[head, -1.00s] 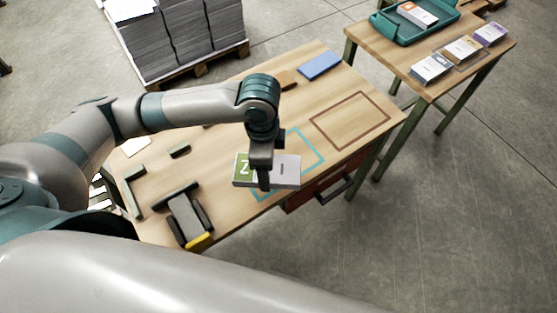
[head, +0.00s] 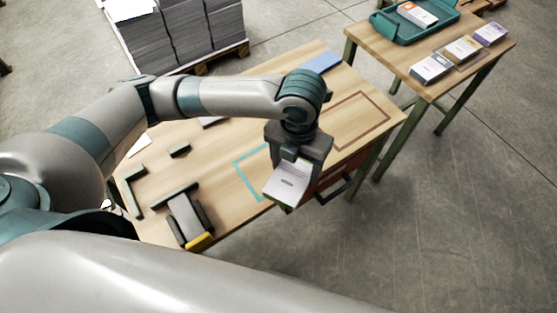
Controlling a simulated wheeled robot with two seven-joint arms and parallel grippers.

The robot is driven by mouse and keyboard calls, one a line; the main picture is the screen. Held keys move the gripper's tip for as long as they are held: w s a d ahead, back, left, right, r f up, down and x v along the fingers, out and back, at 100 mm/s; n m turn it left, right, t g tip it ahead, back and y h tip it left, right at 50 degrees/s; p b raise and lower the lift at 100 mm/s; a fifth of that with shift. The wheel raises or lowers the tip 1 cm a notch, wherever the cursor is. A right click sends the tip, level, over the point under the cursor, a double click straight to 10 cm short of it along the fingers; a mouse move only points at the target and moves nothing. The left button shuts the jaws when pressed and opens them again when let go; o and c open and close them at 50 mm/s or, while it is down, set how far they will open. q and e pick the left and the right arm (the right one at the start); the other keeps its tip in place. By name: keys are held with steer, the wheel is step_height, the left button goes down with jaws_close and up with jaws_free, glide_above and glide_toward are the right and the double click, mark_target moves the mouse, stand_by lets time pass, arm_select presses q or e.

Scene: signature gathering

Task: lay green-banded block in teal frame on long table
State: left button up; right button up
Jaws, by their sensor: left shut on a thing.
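My left gripper (head: 292,168) is shut on the green-banded block (head: 286,187). The block's pale top face shows below the jaws; its green band is mostly hidden now. The block is held above the long table (head: 226,205) near its front edge. The teal frame (head: 250,186) is an outline on the tabletop, just left of the block. The gripper and block hide its right part. I cannot tell how high the block is. My right gripper is not in view.
A brown outlined frame (head: 374,142) lies right of the teal one. A stapler-like tool (head: 187,215) and dark bars lie at the left. A blue pad (head: 322,62) lies at the back. A side table holds a teal tray (head: 378,25) and several blocks.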

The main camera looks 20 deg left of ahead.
arm_select(q)
steer(key=m, duration=0.1)
steer(key=d+m, duration=0.1)
steer(key=m, duration=0.3)
steer(key=shift+d+r, duration=0.25)
steer(key=shift+r, duration=0.15)
steer(key=shift+a, duration=0.1)
